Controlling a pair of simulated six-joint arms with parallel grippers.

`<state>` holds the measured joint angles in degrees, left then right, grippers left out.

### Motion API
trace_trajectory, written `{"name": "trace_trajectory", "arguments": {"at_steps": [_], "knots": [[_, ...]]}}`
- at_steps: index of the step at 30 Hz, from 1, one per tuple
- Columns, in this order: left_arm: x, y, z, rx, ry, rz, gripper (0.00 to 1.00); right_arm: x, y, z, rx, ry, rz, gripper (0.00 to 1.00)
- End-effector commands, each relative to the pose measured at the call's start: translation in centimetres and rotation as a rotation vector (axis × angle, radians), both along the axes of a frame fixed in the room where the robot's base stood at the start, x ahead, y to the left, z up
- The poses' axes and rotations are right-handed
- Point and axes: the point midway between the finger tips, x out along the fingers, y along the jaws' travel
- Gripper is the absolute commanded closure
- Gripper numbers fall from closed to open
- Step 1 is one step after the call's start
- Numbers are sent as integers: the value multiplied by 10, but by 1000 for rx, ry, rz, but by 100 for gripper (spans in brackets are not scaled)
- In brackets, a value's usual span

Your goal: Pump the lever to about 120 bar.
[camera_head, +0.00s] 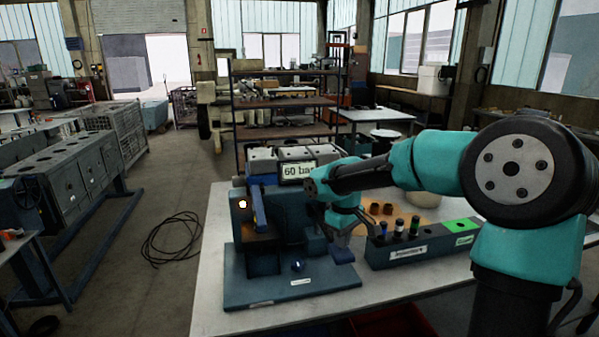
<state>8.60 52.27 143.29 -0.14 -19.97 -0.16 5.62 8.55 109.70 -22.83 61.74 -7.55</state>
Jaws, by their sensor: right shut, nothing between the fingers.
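The blue test stand (290,287) stands on the white table. A display sign (297,170) on it reads "60 ba", with its right end hidden by my arm. A blue bar (258,208), which looks like the lever, stands steeply at the stand's left side. My left gripper is out of view.
A grey-green holder (422,250) with several coloured cylindrical parts and a green section stands right of the stand. A red tray (392,322) is at the front edge. The white table (208,290) is bare at its left.

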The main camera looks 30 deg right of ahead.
Motion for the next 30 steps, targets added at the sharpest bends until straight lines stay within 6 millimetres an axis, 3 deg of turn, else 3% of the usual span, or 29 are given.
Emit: {"name": "trace_trajectory", "arguments": {"at_steps": [30], "knots": [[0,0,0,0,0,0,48,4,-1,-56,0,0,1,100]]}}
